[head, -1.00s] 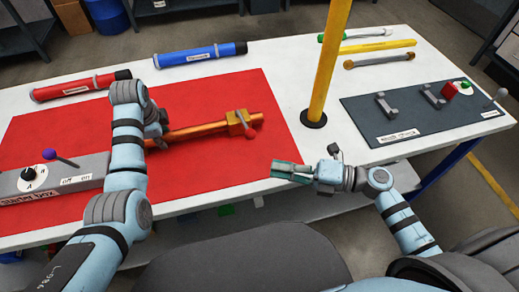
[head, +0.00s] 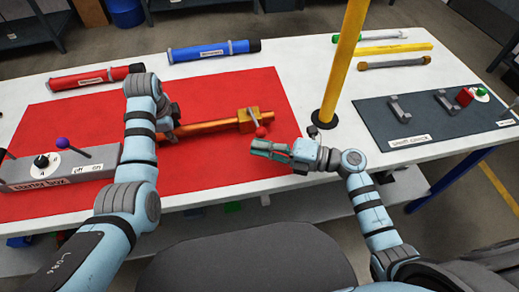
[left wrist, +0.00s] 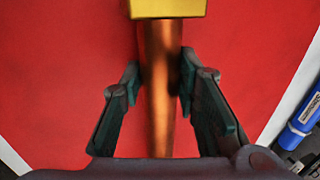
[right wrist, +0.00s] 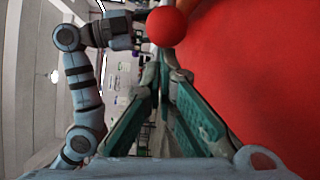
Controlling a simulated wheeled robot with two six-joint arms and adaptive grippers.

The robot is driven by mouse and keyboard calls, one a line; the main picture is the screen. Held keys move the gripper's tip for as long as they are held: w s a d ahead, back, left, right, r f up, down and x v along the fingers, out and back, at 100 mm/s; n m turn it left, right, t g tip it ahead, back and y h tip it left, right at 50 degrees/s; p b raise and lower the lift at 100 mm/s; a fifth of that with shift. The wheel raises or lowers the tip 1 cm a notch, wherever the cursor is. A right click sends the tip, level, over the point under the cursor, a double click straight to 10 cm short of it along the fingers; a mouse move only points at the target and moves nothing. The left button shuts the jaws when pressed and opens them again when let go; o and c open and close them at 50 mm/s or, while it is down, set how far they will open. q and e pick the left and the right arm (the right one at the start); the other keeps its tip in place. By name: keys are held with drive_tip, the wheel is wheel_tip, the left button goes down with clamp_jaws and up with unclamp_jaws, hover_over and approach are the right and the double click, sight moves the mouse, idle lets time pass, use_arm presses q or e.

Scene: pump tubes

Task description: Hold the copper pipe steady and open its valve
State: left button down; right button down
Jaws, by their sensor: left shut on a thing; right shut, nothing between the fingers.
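The copper pipe (head: 205,127) lies along the red mat (head: 75,123). Its brass valve block (head: 248,120) is near the right end, with a lever ending in a red ball (head: 261,132) on the near side. My left gripper (head: 170,122) is shut on the pipe left of the valve; the left wrist view shows the pipe (left wrist: 160,110) between its fingers, the valve block (left wrist: 167,8) ahead. My right gripper (head: 257,148) is shut and empty, just in front of the red ball. In the right wrist view the ball (right wrist: 167,26) is just beyond the fingertips; contact is unclear.
A grey starter box (head: 65,168) is at the left. Red (head: 88,80) and blue (head: 212,51) tubes lie behind the mat. A yellow post (head: 343,65) stands right of the valve. A dark panel (head: 425,125) with brackets is further right.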

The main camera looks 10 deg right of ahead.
drive_tip(key=shift+d, duration=0.1)
drive_tip(key=shift+d+f+n+g, duration=0.1)
drive_tip(key=shift+d+n+g, duration=0.15)
drive_tip(key=shift+n+g, duration=0.15)
drive_tip(key=shift+w+d+g+y, duration=0.1)
drive_tip(key=shift+d+g+y, duration=0.3)
drive_tip(key=shift+w+d+n, duration=0.25)
drive_tip(key=shift+d+n, duration=0.15)
drive_tip(key=shift+d, duration=0.6)
drive_tip(key=d, duration=0.1)
drive_tip(key=w+d, duration=0.2)
drive_tip(key=d, duration=0.1)
drive_tip(key=shift+w+d, duration=0.95)
drive_tip(key=shift+d, duration=0.1)
drive_tip(key=shift+d, duration=0.1)
